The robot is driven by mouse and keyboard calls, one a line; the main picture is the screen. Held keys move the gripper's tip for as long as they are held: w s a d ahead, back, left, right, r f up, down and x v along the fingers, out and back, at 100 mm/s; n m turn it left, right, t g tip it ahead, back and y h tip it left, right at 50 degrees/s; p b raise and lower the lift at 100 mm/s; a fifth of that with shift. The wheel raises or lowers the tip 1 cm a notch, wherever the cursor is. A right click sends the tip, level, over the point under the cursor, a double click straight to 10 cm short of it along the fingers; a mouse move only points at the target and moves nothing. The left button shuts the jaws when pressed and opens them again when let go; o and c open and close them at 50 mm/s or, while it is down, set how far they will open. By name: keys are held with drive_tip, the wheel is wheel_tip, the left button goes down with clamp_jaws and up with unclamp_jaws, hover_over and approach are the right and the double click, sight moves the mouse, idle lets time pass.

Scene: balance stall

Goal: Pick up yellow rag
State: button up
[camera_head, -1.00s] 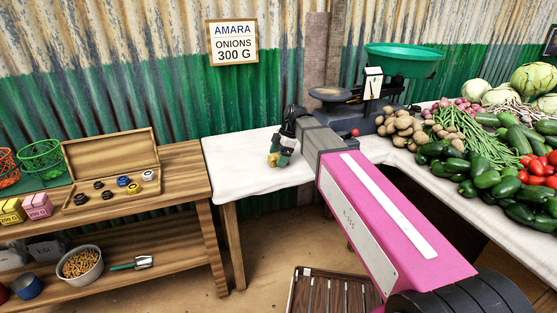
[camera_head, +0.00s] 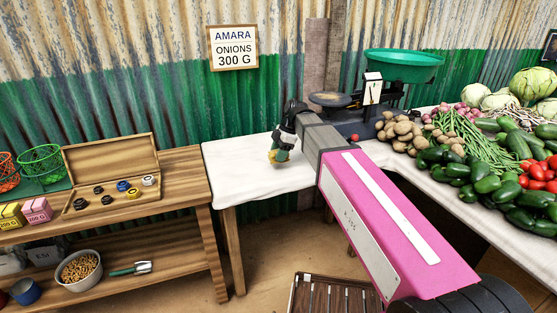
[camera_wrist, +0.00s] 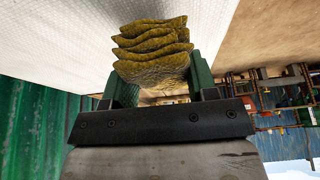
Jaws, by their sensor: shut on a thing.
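The yellow rag (camera_wrist: 152,52) is a folded, layered mustard-coloured cloth between the green fingers of my gripper (camera_wrist: 153,80) in the wrist view. My gripper is shut on it. In the head view my gripper (camera_head: 278,152) is over the white-covered table (camera_head: 240,172), and only a small yellow bit of the rag (camera_head: 273,156) shows at its fingertips. The white table cover also fills the upper left of the wrist view (camera_wrist: 60,45). I cannot tell the exact gap between rag and table.
A balance scale (camera_head: 345,108) with a green pan stands behind my arm. Potatoes (camera_head: 402,130) and other vegetables lie to the right. On the left, a wooden shelf holds an open weight box (camera_head: 110,200). The white table around my gripper is otherwise bare.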

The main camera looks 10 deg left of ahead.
drive_tip(key=s+a+r, duration=0.5)
drive_tip(key=s+r, duration=0.2)
drive_tip(key=s, duration=0.3)
drive_tip(key=shift+s+a+r, duration=0.15)
drive_tip(key=shift+a, duration=0.15)
